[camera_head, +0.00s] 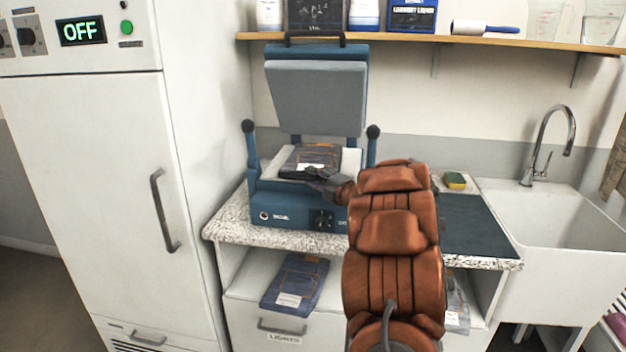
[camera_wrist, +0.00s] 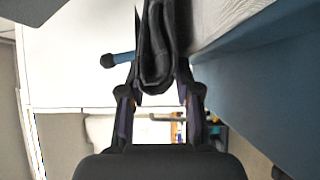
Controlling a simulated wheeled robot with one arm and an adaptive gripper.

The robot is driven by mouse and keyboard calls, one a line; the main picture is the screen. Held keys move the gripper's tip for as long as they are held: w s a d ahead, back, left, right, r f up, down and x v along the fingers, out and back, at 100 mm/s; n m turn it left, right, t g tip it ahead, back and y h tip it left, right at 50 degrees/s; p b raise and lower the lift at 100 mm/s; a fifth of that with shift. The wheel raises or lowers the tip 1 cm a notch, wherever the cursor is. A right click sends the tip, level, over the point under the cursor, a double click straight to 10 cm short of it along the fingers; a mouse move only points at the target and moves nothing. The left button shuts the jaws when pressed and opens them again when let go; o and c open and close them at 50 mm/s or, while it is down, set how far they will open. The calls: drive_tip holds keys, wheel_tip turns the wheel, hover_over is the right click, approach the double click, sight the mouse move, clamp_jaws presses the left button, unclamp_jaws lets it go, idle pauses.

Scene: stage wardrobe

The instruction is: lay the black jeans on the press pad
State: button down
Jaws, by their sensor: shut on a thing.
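The black jeans (camera_head: 314,157), folded with a white label, lie on or just above the pale press pad (camera_head: 351,160) of the open blue press. I cannot tell whether they rest fully on it. My gripper (camera_head: 318,180) is at their near edge, over the front of the pad. In the wrist view my gripper (camera_wrist: 160,97) is shut on the dark folded edge of the jeans (camera_wrist: 155,50), with the pad (camera_wrist: 212,20) close at the right. My arm hides part of the press's right front.
The press's upper plate (camera_head: 316,96) is raised. Folded blue jeans (camera_head: 297,284) lie on the shelf below the counter. A dark mat (camera_head: 474,224), a sponge (camera_head: 454,180) and a sink (camera_head: 570,205) are at the right. A white cabinet (camera_head: 90,180) reading OFF stands at the left.

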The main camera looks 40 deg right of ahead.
drive_tip(key=shift+f, duration=0.25)
drive_tip(key=c, duration=0.7)
unclamp_jaws()
drive_tip(key=shift+o, duration=0.2)
drive_tip(key=o, duration=0.7)
drive_tip(key=shift+c, duration=0.2)
drive_tip(key=shift+f, duration=0.1)
